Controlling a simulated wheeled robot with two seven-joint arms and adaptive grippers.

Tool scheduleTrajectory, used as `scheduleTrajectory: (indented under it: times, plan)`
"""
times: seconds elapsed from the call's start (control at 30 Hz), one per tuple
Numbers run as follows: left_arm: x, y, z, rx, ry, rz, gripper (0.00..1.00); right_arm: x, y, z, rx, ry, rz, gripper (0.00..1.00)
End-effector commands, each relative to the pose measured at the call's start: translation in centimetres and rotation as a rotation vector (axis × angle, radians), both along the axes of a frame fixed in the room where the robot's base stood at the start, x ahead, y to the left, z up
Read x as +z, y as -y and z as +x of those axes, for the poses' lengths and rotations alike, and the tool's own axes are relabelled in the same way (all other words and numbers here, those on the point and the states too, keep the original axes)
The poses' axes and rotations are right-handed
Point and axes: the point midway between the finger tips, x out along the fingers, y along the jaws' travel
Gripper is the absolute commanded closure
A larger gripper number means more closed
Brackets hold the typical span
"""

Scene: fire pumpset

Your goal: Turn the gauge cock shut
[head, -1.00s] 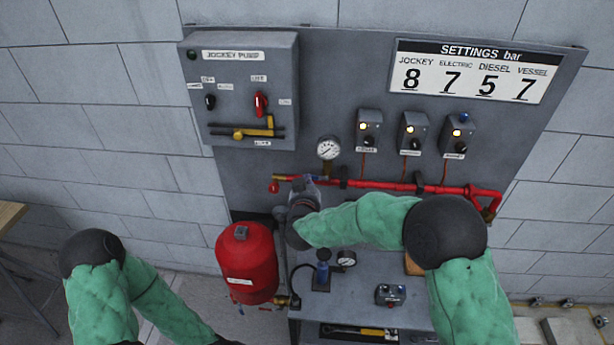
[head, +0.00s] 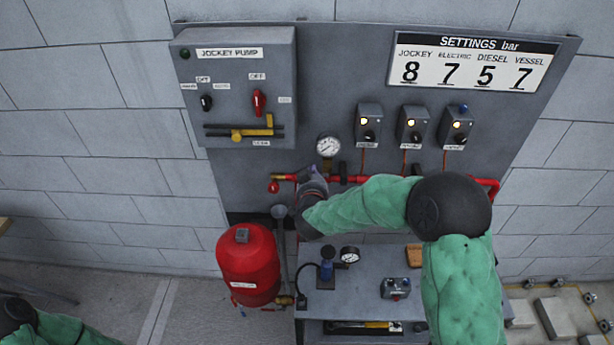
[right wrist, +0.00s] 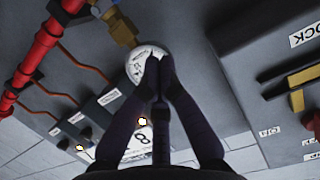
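The pressure gauge (head: 327,147) is a round white dial above the red pipe (head: 350,179). A small brass fitting, seemingly the gauge cock (head: 327,164), sits under it. In the right wrist view the brass body (right wrist: 122,28) shows beside the gauge (right wrist: 143,62); its handle position cannot be told. My right gripper (head: 310,174) is in front of the pipe, just left of and below the gauge. In the right wrist view its fingers (right wrist: 158,84) converge with tips together, overlapping the dial, with nothing visible between them. Contact cannot be told. My left gripper is out of view.
The jockey pump box (head: 240,90) is at upper left, with a red knob and a yellow handle. Several small switch boxes (head: 412,128) are right of the gauge. A red vessel (head: 247,265) and a grey bench (head: 375,270) are below.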

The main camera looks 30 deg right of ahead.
Motion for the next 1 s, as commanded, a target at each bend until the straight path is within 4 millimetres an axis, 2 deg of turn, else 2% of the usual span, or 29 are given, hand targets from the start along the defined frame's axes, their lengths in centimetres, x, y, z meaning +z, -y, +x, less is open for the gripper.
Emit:
scheduleTrajectory:
  times: [0.2, 0.37, 0.5, 0.63, 1.0]
  plan:
    - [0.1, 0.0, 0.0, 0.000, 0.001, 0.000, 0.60, -1.1, 2.0, 3.4, -0.001, -0.002, 0.000, 1.00]
    - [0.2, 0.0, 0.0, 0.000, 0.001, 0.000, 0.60, -1.9, 3.2, 5.5, 0.000, -0.003, 0.001, 1.00]
    - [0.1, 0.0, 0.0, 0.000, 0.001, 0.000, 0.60, -4.1, 2.9, 5.4, 0.002, -0.004, 0.001, 1.00]
    - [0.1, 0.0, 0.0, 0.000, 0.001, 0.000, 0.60, -5.0, 2.9, 5.4, 0.001, 0.000, -0.001, 1.00]
    - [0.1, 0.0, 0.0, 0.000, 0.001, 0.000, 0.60, -5.5, 2.8, 5.4, 0.001, 0.000, 0.000, 1.00]
